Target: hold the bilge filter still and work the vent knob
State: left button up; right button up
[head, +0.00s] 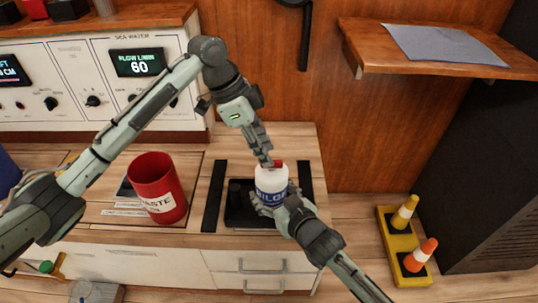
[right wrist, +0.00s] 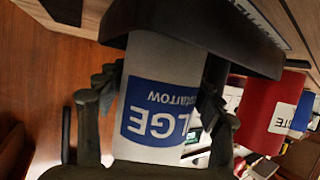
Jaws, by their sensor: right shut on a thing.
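The bilge filter (head: 271,181), a white canister with a blue label, stands on a black tray (head: 247,217) on the bench. It fills the middle of the right wrist view (right wrist: 165,65), its label upside down. My right gripper (head: 270,199) is shut around its sides from the front right. The red vent knob (head: 277,164) shows at the top of the filter, partly hidden. My left gripper (head: 266,161) points down from above with its fingertips at the knob. I cannot tell whether its fingers grip the knob.
A red waste bin (head: 157,190) stands left of the tray. A white control panel (head: 95,85) with dials and displays runs along the back left. A wooden shelf (head: 440,55) juts out at the upper right. A yellow block with cones (head: 403,245) sits low right.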

pick_arm(q)
jog(key=shift+x, duration=1.35)
jog(key=shift+c, duration=0.5)
grip_shut()
